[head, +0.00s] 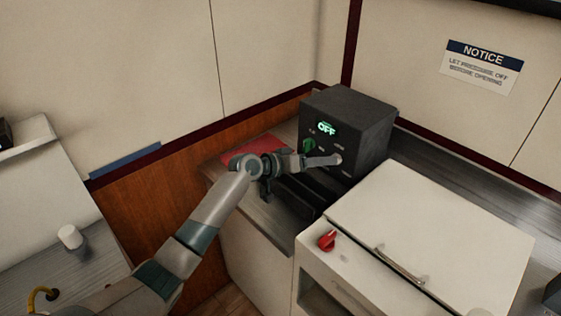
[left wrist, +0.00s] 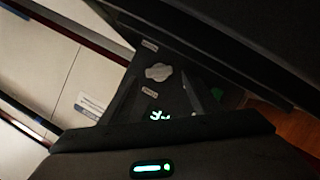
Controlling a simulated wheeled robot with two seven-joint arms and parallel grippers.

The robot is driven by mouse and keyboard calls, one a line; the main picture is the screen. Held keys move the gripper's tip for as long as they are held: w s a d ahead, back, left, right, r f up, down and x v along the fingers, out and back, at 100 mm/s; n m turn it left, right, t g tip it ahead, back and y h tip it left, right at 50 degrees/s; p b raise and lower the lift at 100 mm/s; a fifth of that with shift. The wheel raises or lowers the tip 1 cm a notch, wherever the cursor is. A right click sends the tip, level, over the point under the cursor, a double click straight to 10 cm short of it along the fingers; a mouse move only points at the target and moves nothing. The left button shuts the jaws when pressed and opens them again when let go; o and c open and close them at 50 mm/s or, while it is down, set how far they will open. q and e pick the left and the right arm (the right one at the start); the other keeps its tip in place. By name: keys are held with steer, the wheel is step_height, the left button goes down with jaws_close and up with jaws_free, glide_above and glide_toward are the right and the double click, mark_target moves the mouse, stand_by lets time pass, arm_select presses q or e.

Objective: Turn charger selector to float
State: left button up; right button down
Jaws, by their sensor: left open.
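The charger is a dark box (head: 350,112) on the far counter, its lit green display (head: 327,128) reading OFF. A green knob (head: 309,146) sits on its front below the display. A pale grey knob (left wrist: 158,72) with small label plates beside it shows in the left wrist view. I cannot read the labels, nor tell which knob is the selector. My left gripper (head: 322,161) is open in front of the lower part of the charger's face, close to the grey knob. Whether it touches is not clear. My right gripper is not in view.
A white cabinet (head: 440,225) with a handle and a red knob (head: 327,240) stands at the front right. A red flat item (head: 255,149) lies on the counter behind my left arm. Walls close in behind the charger; a notice sign (head: 482,67) hangs at right.

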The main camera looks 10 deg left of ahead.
arm_select(q)
steer(key=p+v, duration=0.5)
steer(key=v, duration=1)
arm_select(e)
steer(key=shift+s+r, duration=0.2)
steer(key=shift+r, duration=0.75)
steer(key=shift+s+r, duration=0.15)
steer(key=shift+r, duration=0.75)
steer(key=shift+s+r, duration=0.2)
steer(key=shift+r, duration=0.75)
arm_select(q)
steer(key=shift+a, duration=0.1)
steer(key=shift+c, duration=0.3)
